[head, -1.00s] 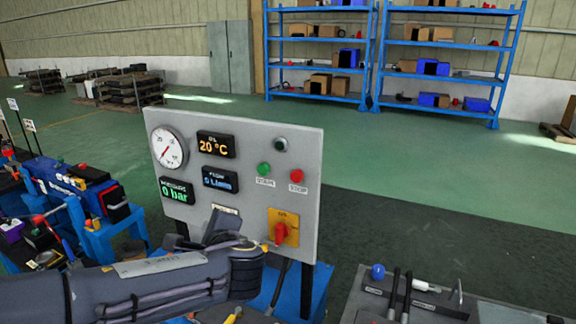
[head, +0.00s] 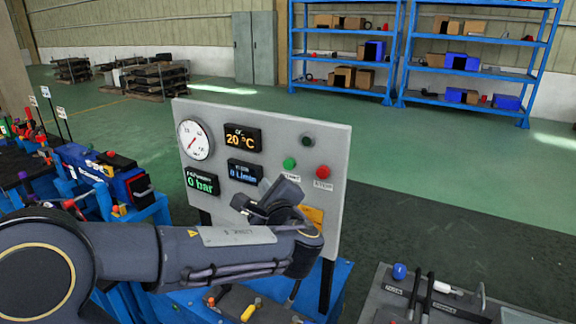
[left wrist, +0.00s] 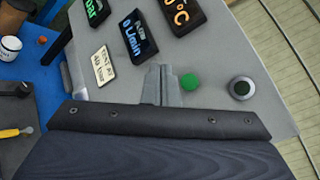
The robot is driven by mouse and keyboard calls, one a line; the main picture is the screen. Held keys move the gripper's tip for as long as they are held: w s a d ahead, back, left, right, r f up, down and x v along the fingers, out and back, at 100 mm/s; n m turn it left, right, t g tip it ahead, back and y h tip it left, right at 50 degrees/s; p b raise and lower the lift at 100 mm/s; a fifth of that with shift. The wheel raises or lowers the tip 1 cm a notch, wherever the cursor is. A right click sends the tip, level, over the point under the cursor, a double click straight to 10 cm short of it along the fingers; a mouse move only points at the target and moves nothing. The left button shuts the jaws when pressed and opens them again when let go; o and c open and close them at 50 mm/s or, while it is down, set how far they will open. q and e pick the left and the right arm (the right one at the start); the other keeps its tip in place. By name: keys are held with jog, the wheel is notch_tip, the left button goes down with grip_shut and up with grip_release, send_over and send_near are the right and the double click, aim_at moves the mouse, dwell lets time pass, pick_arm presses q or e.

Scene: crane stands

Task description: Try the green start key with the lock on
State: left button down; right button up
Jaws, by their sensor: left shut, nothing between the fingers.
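The green start key (head: 290,164) is a round button on the grey panel (head: 262,125), left of a red button (head: 323,172). My left gripper (head: 268,196) is in front of the panel, below and left of the green key. In the left wrist view its shut, empty fingertips (left wrist: 160,78) point at the panel just left of the green key (left wrist: 190,82); I cannot tell whether they touch the panel. My arm covers most of the yellow switch plate (head: 313,214), and its red handle is hidden. No lock shows. My right gripper is out of view.
A round gauge (head: 196,139) and lit displays (head: 240,138) fill the panel's left part. A dark round fitting (head: 307,141) sits above the buttons. A grey lever console (head: 455,299) stands at lower right, and a cluttered bench at left.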

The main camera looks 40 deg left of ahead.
aim_at(283, 165)
pick_arm(q)
jog(key=w, duration=0.7)
jog(key=shift+w+a, duration=0.15)
jog(key=shift+a, duration=0.25)
jog(key=shift+w, duration=0.1)
dwell(1.5)
jog(key=shift+w, duration=0.3)
jog(key=shift+w+a, duration=0.1)
jog(key=shift+w, duration=0.4)
dwell(0.8)
jog(key=shift+s, duration=0.1)
jog(key=shift+s+b, duration=0.55)
jog(key=shift+s, duration=0.25)
